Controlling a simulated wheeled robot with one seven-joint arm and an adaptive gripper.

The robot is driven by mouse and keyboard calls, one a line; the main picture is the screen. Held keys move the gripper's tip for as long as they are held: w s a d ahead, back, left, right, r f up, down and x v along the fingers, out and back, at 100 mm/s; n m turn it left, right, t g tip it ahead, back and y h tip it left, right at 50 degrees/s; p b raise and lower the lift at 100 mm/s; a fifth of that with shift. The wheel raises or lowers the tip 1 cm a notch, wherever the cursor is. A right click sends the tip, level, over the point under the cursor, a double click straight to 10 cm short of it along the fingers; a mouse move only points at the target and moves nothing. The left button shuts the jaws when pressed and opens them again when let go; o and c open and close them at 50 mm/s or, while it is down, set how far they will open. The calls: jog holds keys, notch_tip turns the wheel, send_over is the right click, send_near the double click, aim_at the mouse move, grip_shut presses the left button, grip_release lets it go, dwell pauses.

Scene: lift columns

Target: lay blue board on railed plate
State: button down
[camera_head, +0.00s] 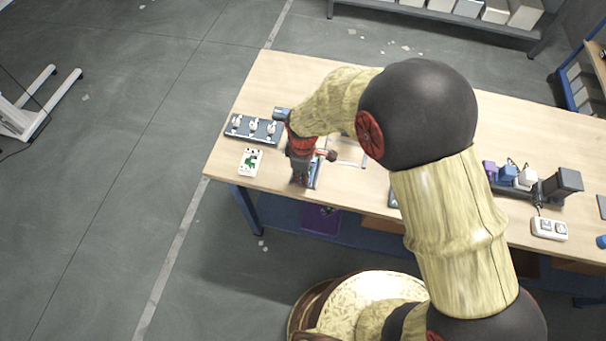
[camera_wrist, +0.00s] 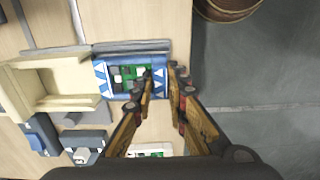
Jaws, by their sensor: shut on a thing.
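The blue board (camera_wrist: 102,75) shows in the wrist view, with white triangle marks at its ends and a green circuit piece in its middle. My gripper (camera_wrist: 164,72) is at the board's right end, with its fingers shut on it. In the head view my gripper (camera_head: 301,180) is low over the table's near left part and hides most of the board. A grey rail-like strip (camera_wrist: 130,47) runs along the board's upper side in the wrist view. It may belong to the railed plate, whose bed I cannot make out. Whether the board touches it is unclear.
A white card with green marks (camera_head: 250,162) lies left of my gripper. A dark rack with white pieces (camera_head: 254,128) stands behind it. A cream open tray (camera_wrist: 60,78) is left of the board in the wrist view. A grey device (camera_head: 563,184) stands at the table's right.

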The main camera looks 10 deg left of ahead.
jog(key=shift+f, duration=0.2)
jog(key=c, duration=1.7)
grip_release()
jog(key=shift+o, duration=1.2)
jog(key=shift+o, duration=1.1)
jog(key=shift+r, duration=0.1)
jog(key=shift+r+p, duration=1.95)
jog(key=shift+r, duration=1)
